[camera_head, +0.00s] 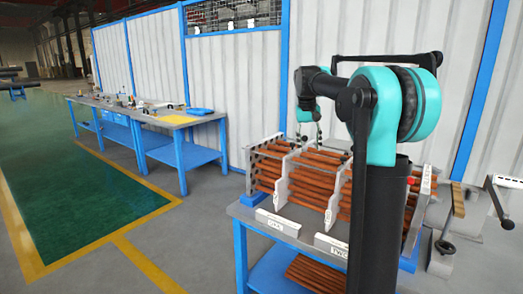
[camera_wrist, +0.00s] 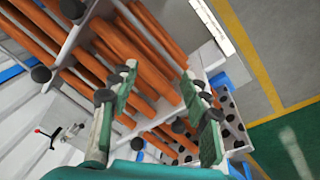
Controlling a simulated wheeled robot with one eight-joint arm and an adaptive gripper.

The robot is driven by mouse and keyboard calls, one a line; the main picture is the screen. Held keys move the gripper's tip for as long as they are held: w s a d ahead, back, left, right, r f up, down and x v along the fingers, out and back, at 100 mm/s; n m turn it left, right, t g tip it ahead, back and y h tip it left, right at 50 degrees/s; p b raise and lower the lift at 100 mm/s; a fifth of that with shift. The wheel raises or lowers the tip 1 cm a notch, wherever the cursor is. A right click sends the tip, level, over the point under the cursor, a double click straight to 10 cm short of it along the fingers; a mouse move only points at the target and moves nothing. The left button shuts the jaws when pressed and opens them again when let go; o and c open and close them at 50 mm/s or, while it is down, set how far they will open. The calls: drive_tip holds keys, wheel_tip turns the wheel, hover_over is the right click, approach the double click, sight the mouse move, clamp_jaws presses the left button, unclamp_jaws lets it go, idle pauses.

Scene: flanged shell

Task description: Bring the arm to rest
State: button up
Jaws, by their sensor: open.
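My arm, teal and black, rises in the right of the head view. My gripper (camera_head: 309,139) hangs at its far side, above the left part of a rack of orange-brown rods. In the wrist view my gripper (camera_wrist: 160,82) has its two green-padded fingers spread apart, with nothing seen between the pads. The rods (camera_wrist: 148,85) lie behind the fingers in that view. The gap between fingers and rods is hard to judge. My arm hides part of the rack in the head view.
The rods (camera_head: 318,176) sit between pale upright plates (camera_head: 281,190) on a blue-legged table (camera_head: 240,212). A perforated plate (camera_wrist: 228,108) shows in the wrist view. Blue workbenches (camera_head: 186,157) stand left along the wall. A crank handle (camera_head: 499,205) is at right. The green floor (camera_head: 80,195) is clear.

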drive_tip(key=s+f+t+y, duration=0.1)
drive_tip(key=s+f+t, duration=0.2)
drive_tip(key=s+f, duration=2.7)
drive_tip(key=s+d, duration=0.1)
drive_tip(key=s, duration=0.3)
drive_tip(key=shift+f, duration=0.15)
drive_tip(key=shift+w, duration=0.1)
